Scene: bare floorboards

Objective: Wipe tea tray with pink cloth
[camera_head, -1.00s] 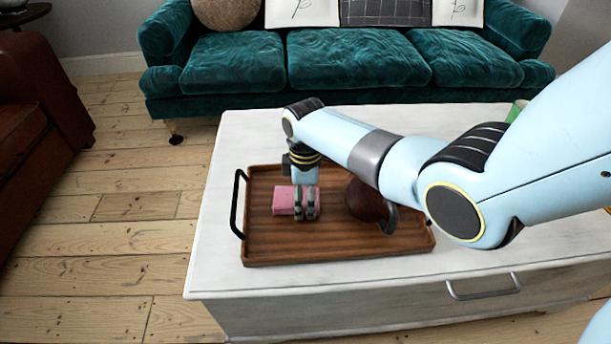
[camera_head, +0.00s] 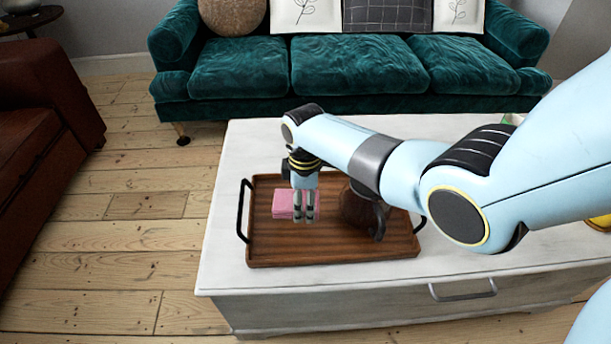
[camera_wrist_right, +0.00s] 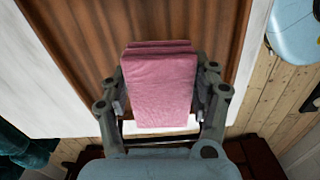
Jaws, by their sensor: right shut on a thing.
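The pink cloth (camera_head: 284,205) is a folded block at the left part of the wooden tea tray (camera_head: 330,248). My right gripper (camera_head: 305,218) is shut on the cloth, pointing down over the tray. In the right wrist view the cloth (camera_wrist_right: 160,88) sits between the two fingers, with the brown tray (camera_wrist_right: 85,35) behind it. I cannot tell whether the cloth touches the tray surface. The tray has black handles and lies on a white table. My left gripper is not in view.
A dark brown round teapot-like object (camera_head: 358,208) stands on the tray, right of the gripper and partly hidden by my arm. The white table (camera_head: 225,265) has bare room around the tray. A green sofa (camera_head: 350,70) stands behind and a brown armchair (camera_head: 40,130) at left.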

